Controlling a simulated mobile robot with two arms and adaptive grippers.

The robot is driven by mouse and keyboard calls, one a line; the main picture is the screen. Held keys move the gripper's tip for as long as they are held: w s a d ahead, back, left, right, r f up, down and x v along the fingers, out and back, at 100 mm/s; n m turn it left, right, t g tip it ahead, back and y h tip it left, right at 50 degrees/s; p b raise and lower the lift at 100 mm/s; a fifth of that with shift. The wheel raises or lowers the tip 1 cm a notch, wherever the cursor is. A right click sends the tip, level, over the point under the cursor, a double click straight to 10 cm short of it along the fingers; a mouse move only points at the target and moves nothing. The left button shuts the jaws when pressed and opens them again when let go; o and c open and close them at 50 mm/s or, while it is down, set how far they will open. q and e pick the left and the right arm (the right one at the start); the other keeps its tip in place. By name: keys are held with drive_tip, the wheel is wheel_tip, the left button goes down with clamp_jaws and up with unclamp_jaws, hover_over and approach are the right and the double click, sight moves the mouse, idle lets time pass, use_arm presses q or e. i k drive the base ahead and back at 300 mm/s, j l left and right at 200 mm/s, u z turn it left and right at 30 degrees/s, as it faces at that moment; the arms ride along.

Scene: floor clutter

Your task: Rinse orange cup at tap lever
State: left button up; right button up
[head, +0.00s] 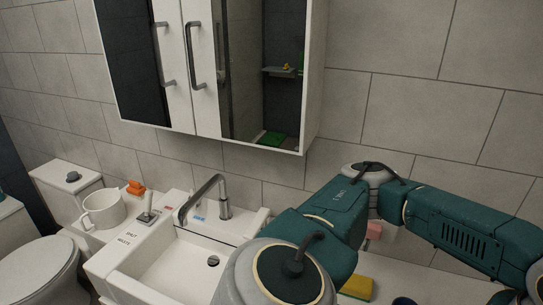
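A metal tap (207,197) with a bent spout stands at the back of the white sink basin (185,268). Red and blue marks show beside it. A small grey lever-like fitting (147,214) stands on the ledge left of the tap; I cannot tell if it is the tap lever. No water shows under the spout. I cannot make out an orange cup. A small orange object (135,187) lies on the back ledge, its shape unclear. My teal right arm crosses the right side over the counter; its gripper is not visible. My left gripper is out of view.
A white mug-like vessel (103,209) stands left of the sink, near the toilet (40,265). A mirrored cabinet (215,70) hangs above. A yellow sponge (357,287), a pink object (374,230) and a dark blue round item (404,301) lie right, partly behind my arm.

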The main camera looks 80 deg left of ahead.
sight(253, 229)
drive_tip(key=k+u, duration=0.1)
drive_tip(key=u, duration=1.3)
